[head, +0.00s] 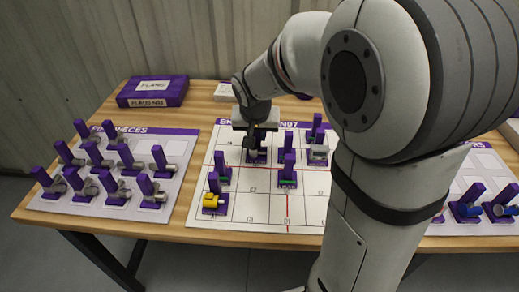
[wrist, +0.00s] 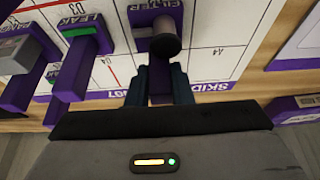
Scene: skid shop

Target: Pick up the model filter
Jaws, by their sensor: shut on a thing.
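The model filter (wrist: 168,35) is a purple piece with an upright handle and a dark round cylinder, labelled FILTER in the wrist view. In the head view the filter (head: 257,156) is at the back of the white grid board (head: 262,211), partly hidden under my gripper (head: 256,128). In the wrist view my gripper (wrist: 158,86) has its two dark fingers on either side of the purple handle, shut on it. The base appears at the board; I cannot tell whether it touches or is lifted.
A LEAK piece (wrist: 80,55) stands left of the filter in the wrist view. Several purple-handled pieces stand on the grid, one with a yellow part (head: 211,200). The left pieces board (head: 180,148) holds several grey pieces. A purple box (head: 153,92) lies at the back left.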

